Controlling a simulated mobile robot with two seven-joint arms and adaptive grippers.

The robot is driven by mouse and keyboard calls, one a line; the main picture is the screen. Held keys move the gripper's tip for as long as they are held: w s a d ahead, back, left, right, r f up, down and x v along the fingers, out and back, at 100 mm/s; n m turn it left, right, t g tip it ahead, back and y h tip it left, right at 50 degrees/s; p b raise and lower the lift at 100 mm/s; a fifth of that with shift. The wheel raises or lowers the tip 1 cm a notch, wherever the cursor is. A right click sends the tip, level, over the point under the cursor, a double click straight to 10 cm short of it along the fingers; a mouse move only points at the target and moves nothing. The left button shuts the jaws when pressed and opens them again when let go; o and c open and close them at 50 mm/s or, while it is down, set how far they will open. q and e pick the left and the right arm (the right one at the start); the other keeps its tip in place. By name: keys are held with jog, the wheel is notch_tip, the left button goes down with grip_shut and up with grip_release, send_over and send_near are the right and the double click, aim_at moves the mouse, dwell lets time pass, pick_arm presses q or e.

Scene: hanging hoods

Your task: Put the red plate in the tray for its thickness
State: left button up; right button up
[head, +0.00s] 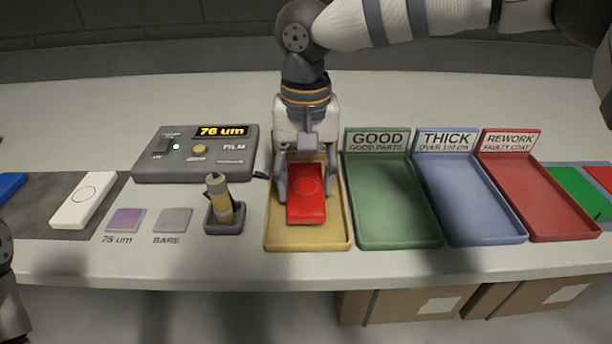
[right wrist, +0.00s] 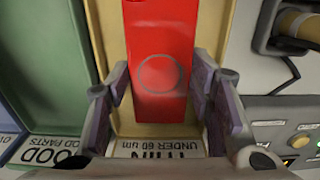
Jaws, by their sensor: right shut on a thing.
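The red plate (head: 306,205), with a ring mark on its face, is between the fingers of my right gripper (head: 306,188). The gripper is shut on it, and it also shows in the right wrist view (right wrist: 160,45). The plate is within the outline of the yellow tray (head: 340,236); I cannot tell whether it touches the tray floor. The yellow tray's sign (right wrist: 160,148) reads THIN, under 60 um. To its right are the green GOOD tray (head: 395,220), the blue THICK tray (head: 480,215) and the red REWORK tray (head: 545,205).
The film gauge (head: 195,165) reads 76 um. Its probe (head: 223,200) stands in a holder left of the yellow tray. A purple 75 um pad (head: 126,219) and a grey BARE pad (head: 172,219) lie nearby. A white plate (head: 84,200) is farther left. Cardboard boxes (head: 400,306) are below the table.

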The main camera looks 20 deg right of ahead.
jog(key=shift+f, duration=0.5)
dwell(0.4)
jog(key=o, duration=1.3)
jog(key=shift+o, duration=0.2)
